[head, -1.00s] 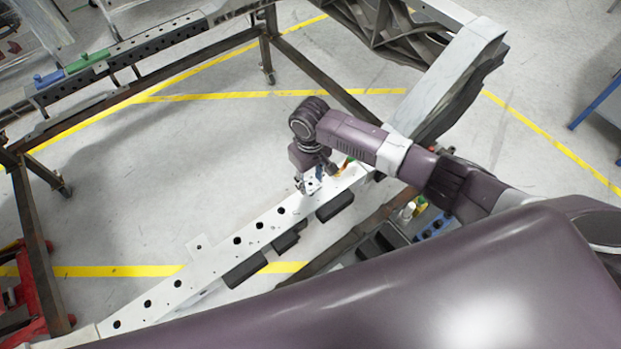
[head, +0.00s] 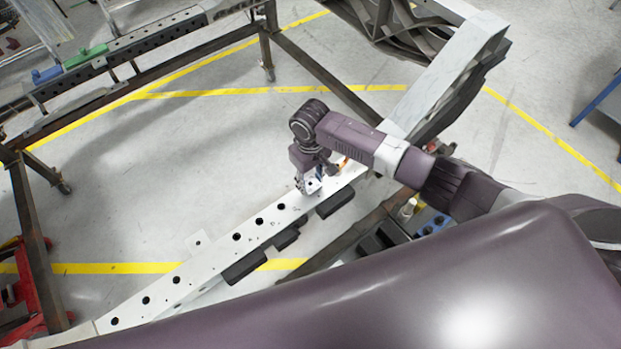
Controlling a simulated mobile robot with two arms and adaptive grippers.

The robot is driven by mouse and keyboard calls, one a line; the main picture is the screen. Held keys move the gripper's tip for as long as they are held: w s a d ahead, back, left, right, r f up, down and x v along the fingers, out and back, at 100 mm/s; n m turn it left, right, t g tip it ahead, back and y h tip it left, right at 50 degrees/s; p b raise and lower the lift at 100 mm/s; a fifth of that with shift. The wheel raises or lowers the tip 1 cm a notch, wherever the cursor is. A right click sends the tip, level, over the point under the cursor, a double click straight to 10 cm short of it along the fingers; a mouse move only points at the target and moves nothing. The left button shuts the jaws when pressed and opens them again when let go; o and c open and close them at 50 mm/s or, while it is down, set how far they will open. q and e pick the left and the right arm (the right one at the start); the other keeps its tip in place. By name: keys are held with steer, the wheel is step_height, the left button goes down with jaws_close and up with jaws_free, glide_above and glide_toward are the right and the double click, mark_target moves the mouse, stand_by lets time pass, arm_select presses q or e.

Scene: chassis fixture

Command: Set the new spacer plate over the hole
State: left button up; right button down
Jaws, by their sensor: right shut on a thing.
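My right gripper (head: 312,186) points down at the far part of the white chassis rail (head: 215,258). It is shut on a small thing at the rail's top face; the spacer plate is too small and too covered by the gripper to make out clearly. The rail has a row of dark round holes, one of them at its middle (head: 236,237). Whether a hole lies right under the gripper is hidden. My left gripper is not in view.
Black blocks (head: 245,266) hang along the rail's near side. A bin with blue parts and a bottle (head: 408,209) stands right of the rail. A dark steel frame (head: 335,80) and a red stand (head: 32,290) surround it. Open floor lies left of the rail.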

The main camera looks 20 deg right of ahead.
steer(key=shift+f, duration=0.55)
steer(key=shift+p, duration=0.5)
stand_by(0.4)
steer(key=shift+f, duration=0.4)
stand_by(0.6)
steer(key=c, duration=1.2)
jaws_free()
step_height(320, 180, up, 6)
steer(key=p, duration=0.6)
steer(key=shift+r, duration=0.25)
steer(key=shift+r+p, duration=1.2)
steer(key=shift+r, duration=0.15)
steer(key=shift+f, duration=0.1)
